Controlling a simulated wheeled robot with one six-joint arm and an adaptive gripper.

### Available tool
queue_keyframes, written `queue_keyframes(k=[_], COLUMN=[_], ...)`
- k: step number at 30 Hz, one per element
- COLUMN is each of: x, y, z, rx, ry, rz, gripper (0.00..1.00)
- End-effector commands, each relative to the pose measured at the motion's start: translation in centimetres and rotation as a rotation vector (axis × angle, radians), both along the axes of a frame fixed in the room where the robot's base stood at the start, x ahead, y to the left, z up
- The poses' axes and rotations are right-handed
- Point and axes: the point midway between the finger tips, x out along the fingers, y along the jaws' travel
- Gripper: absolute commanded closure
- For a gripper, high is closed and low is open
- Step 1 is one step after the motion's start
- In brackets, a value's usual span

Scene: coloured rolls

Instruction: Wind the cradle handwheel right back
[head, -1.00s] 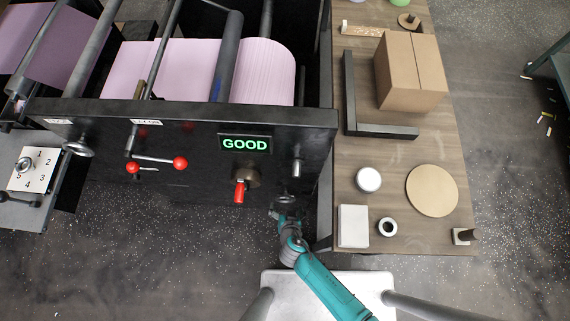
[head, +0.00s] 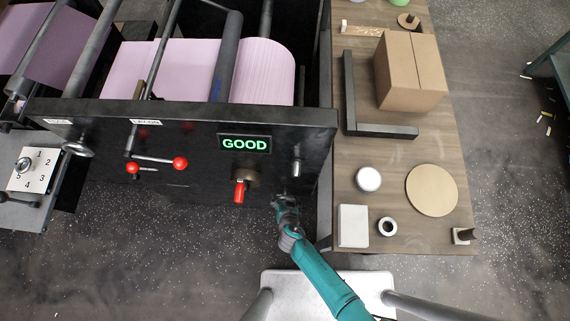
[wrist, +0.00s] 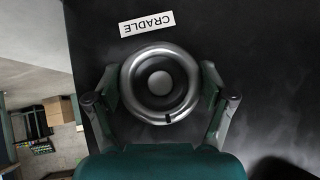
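The cradle handwheel (wrist: 160,55) is a round grey metal wheel with a pale hub and a dark mark low on its rim. A white CRADLE label (wrist: 147,23) is upside down above it in the wrist view. My gripper (wrist: 160,85) has one finger on each side of the wheel, very close to the rim. I cannot tell whether the fingers press on it. In the head view my gripper (head: 284,203) is at the lower right of the black machine panel (head: 205,165) and covers most of the handwheel.
A red-handled lever (head: 239,190) sits left of my gripper, under a lit GOOD display (head: 245,143). A metal peg (head: 296,167) sticks out above. A wooden table (head: 400,180) with a cardboard box (head: 410,70) stands close on the right. Open floor lies below left.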

Motion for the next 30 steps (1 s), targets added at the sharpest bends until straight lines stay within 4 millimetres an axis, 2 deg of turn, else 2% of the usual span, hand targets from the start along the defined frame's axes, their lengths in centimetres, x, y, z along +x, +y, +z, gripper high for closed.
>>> queue_keyframes(k=[14,30], x=[0.08,0.11], y=[0.16,0.31], z=[0.07,0.09], rx=[-0.076,-0.536], ry=[0.002,0.016], rz=[0.0,0.002], gripper=[0.54,0.54])
